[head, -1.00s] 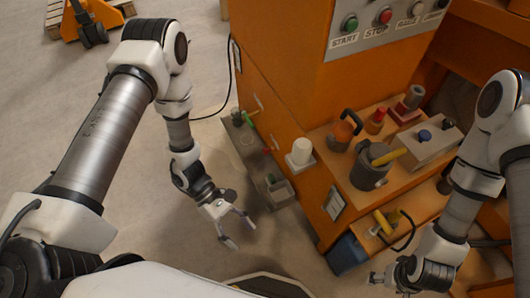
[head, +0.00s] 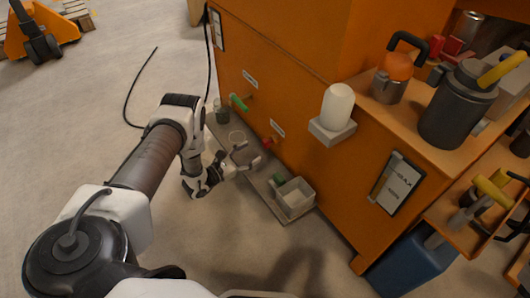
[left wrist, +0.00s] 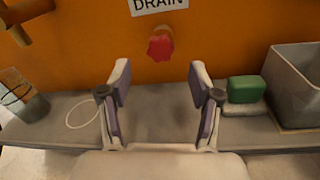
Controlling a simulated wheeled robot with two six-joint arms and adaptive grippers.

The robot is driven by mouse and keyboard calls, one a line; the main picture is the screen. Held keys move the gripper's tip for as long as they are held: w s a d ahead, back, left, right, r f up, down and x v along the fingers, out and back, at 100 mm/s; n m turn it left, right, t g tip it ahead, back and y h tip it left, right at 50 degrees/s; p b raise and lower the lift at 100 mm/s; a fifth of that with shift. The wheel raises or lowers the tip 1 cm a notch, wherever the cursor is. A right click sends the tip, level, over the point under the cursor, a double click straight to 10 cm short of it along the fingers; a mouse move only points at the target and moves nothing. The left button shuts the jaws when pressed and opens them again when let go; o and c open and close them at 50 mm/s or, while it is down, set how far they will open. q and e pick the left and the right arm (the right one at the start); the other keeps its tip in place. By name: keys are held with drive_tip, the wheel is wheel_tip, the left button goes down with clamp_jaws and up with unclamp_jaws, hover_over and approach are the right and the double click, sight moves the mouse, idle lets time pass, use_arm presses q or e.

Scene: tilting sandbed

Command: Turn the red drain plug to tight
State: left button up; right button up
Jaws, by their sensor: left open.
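The red drain plug (head: 268,141) sticks out low on the orange cabinet wall, under a white label. It also shows in the left wrist view (left wrist: 160,47), a lobed red knob just below the DRAIN label (left wrist: 157,5). My left gripper (head: 249,156) is in front of it, over the grey ledge. In the left wrist view my left gripper (left wrist: 160,82) is open and empty, and the plug appears between and beyond the fingertips, apart from them. Whether the plug is tight cannot be told. My right gripper is not in view.
The ledge (left wrist: 75,125) carries a glass jar (left wrist: 24,98), a green block (left wrist: 245,90) and a grey bin (left wrist: 296,85). A green-handled valve (head: 239,102) is left of the plug. A white bottle (head: 338,104) sits on a bracket. The floor at left is mostly clear.

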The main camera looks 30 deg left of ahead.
sight(264, 146)
use_arm(q)
drive_tip(key=b+x, duration=0.1)
drive_tip(key=x, duration=0.4)
drive_tip(key=shift+d+f+b, duration=0.1)
drive_tip(key=shift+f+b, duration=0.05)
drive_tip(key=shift+b, duration=0.2)
drive_tip(key=shift+w+d, duration=0.1)
drive_tip(key=shift+w, duration=0.4)
drive_tip(key=c, duration=1.1)
drive_tip(key=shift+m, duration=0.4)
drive_tip(key=m+b, duration=0.1)
drive_tip(key=m, duration=0.1)
drive_tip(key=shift+m, duration=0.3)
drive_tip(key=m+b, duration=0.1)
drive_tip(key=m, duration=0.2)
drive_tip(key=shift+m+b, duration=0.3)
drive_tip(key=m, duration=0.4)
drive_tip(key=shift+h+b, duration=0.4)
drive_tip(key=shift+m+t, duration=0.3)
drive_tip(key=shift+m, duration=1.8)
drive_tip(key=shift+b, duration=0.3)
